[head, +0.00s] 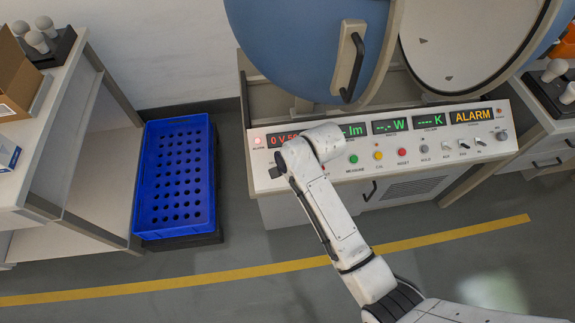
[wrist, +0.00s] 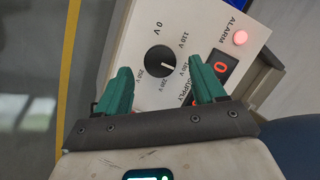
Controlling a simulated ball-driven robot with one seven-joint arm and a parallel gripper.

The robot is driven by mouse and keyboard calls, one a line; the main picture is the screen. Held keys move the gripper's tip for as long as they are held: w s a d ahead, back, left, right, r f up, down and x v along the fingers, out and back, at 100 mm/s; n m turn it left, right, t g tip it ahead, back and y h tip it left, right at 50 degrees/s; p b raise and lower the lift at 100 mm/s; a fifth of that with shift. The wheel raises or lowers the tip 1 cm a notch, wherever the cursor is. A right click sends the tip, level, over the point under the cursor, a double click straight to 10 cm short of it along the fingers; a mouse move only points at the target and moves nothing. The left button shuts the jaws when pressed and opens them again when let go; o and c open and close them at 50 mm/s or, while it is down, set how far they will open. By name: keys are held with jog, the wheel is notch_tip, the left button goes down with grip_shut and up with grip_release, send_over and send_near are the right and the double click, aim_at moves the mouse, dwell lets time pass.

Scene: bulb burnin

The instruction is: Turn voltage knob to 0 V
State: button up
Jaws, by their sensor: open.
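The voltage knob (wrist: 160,59) is a round black dial on the white panel (wrist: 200,22), seen from above in the wrist view. Voltage labels are printed around it, with 0 V at its top in that picture. A small white mark on it seems to point to the lower right, away from 0 V; the exact setting is hard to read. My gripper (wrist: 158,65) is open, its green fingers apart, one to each side of the knob in the picture. I cannot tell whether they touch it.
Coloured buttons and small switches line the console to the right. A blue crate (head: 146,190) stands on the floor at left. A large blue sphere (head: 290,40) rises behind.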

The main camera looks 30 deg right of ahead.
jog(key=shift+x, duration=1.5)
jog(key=c, duration=1)
jog(key=shift+c, duration=0.2)
